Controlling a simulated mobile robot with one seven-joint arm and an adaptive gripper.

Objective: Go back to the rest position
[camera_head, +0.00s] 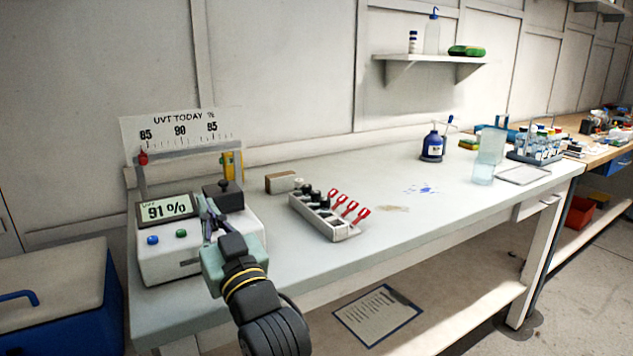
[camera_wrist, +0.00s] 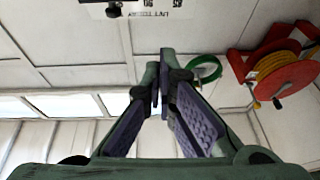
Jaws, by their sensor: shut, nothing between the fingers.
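My gripper (camera_head: 208,212) is in front of the UV meter (camera_head: 190,259) at the left end of the bench in the head view. It overlaps the right part of the meter in the picture; I cannot tell whether it touches it. In the wrist view my gripper (camera_wrist: 160,88) has its fingers together with nothing between them. The meter's display (camera_head: 167,209) reads 91 %. A scale board (camera_head: 180,132) marked UVT TODAY stands behind it, with a red pointer (camera_head: 142,158) near 85.
A white rack (camera_head: 340,232) with dark vials and red-handled pieces sits right of my gripper. A small box (camera_head: 281,182) is behind it. A blue bottle (camera_head: 432,147) and clear container (camera_head: 487,155) stand farther right. A blue cooler (camera_head: 60,295) is left of the bench. The front middle bench is clear.

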